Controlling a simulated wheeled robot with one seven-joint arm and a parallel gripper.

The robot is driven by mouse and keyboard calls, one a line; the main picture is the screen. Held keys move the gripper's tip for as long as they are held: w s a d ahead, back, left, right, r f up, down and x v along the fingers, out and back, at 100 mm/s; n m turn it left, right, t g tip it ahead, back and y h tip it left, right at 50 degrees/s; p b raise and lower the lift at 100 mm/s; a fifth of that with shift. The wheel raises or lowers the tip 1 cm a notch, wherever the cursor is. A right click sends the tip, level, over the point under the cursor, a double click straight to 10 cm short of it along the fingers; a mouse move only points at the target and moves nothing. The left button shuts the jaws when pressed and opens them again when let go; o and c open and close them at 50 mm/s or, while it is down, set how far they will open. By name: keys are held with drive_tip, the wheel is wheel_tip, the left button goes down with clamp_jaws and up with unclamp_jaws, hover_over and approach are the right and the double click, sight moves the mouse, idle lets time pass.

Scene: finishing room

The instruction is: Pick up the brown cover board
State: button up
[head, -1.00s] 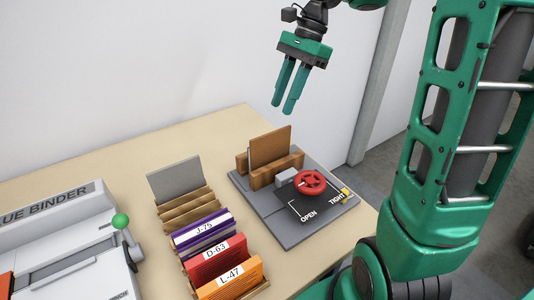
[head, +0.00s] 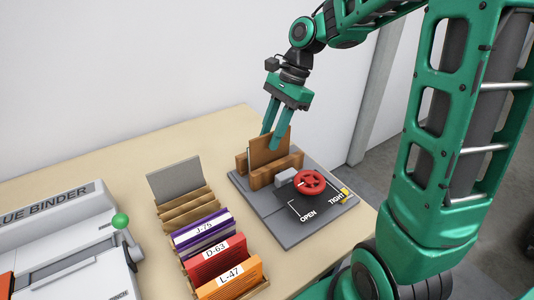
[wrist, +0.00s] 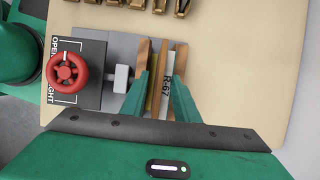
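The brown cover board (head: 264,152) stands upright between the wooden jaws (head: 258,180) of a grey press on the table. My gripper (head: 274,138) is open, fingers pointing down at the board's top. In the wrist view, the fingers (wrist: 160,95) sit on either side of the brown edge and the R-67 spine. Contact with the board cannot be told. The board's lower part is hidden by the front jaw.
The press (head: 268,211) has a red handwheel (head: 309,182) beside OPEN and TIGHT marks. A rack (head: 186,215) to the left holds a grey board and several labelled volumes. A glue binder (head: 60,240) with a green-knobbed lever stands at far left. A wall rises behind.

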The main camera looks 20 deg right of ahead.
drive_tip(key=shift+s+a+f, duration=0.1)
drive_tip(key=shift+s+f, duration=0.15)
drive_tip(key=shift+f, duration=0.05)
drive_tip(key=shift+c, duration=0.3)
clamp_jaws()
idle(0.9)
